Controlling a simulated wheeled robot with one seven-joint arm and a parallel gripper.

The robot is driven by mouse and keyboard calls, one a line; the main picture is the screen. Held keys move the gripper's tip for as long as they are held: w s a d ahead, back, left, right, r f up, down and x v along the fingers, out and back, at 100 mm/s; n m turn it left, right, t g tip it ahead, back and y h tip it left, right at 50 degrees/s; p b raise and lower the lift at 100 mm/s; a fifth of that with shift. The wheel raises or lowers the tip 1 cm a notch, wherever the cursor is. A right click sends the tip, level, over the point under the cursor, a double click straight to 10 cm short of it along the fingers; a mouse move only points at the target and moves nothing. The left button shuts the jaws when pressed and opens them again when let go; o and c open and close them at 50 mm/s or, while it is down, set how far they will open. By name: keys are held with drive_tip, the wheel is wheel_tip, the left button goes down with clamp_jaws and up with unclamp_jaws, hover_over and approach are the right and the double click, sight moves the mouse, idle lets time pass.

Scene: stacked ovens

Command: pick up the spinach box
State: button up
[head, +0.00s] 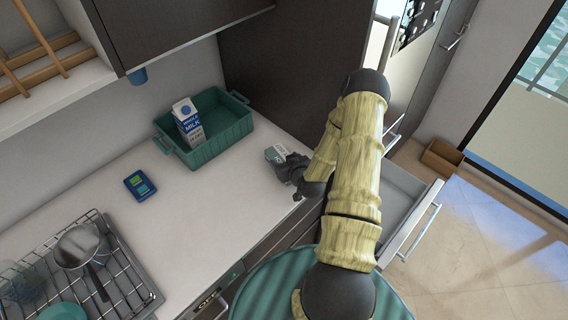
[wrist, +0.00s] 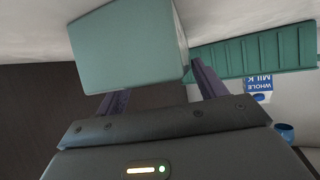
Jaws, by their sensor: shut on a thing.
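The spinach box is a small pale green and white carton (head: 275,153) at the right end of the counter in the head view. In the wrist view the box (wrist: 128,48) fills the space between the fingers, its plain pale green side showing. My gripper (head: 287,165) is shut on the box; both fingers also show in the wrist view (wrist: 158,88). My gripper hides part of the box in the head view. I cannot tell whether the box touches the counter.
A green crate (head: 228,135) with a milk carton (head: 187,122) stands behind and left of the box. A blue device (head: 140,185) lies on the counter (head: 190,230). A dish rack (head: 125,265) with a pan is at lower left. An open drawer (head: 412,215) is at right.

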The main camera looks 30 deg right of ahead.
drive_tip(key=shift+s+f, duration=0.1)
drive_tip(key=c, duration=0.3)
drive_tip(key=shift+r, duration=0.4)
drive_tip(key=shift+c, duration=0.9)
wheel_tip(320, 180, up, 9)
drive_tip(key=b, duration=0.2)
drive_tip(key=shift+r+b, duration=0.15)
drive_tip(key=shift+b, duration=0.25)
